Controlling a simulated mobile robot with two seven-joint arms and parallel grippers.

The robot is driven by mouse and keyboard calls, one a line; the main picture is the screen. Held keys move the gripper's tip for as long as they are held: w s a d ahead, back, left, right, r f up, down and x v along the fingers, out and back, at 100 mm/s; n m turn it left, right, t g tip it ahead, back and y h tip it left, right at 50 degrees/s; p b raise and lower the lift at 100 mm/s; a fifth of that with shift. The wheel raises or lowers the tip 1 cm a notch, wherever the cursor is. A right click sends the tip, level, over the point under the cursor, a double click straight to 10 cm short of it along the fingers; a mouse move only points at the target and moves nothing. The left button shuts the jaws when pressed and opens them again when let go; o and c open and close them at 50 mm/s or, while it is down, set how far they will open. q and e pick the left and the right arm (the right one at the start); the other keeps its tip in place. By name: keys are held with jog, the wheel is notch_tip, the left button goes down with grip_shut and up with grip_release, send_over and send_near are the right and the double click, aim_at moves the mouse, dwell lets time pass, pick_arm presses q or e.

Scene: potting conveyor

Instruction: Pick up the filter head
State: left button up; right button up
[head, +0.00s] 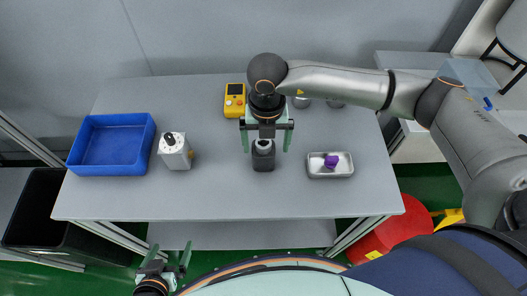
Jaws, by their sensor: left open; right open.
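A dark grey block with a pale round top (263,160) stands upright near the middle of the table; it may be the filter head, but I cannot tell for sure. My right gripper (266,146) points down over it, open, with green fingers on either side of its upper part. The gripper body hides part of the block's top, and I cannot tell whether the fingers touch it. My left gripper (170,251) is open and empty, low in front of the table's front edge.
On the table (215,195) are a blue bin (112,171), a white box with a black knob (174,157), a yellow device (235,108) and a metal tray (330,174) holding a purple piece (331,161). Round items behind my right arm are partly hidden. The table's front strip is clear.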

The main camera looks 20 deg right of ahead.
aim_at(263, 155)
jog(key=shift+w+a+f+p, duration=0.1)
jog(key=shift+w+f+p, duration=0.05)
jog(key=shift+f, duration=0.9)
jog(key=shift+w+a+f+p, duration=0.1)
jog(key=shift+w+f, duration=0.1)
jog(key=shift+f, duration=0.85)
jog(key=shift+w+f+p, duration=0.15)
jog(key=shift+f, duration=0.9)
grip_shut()
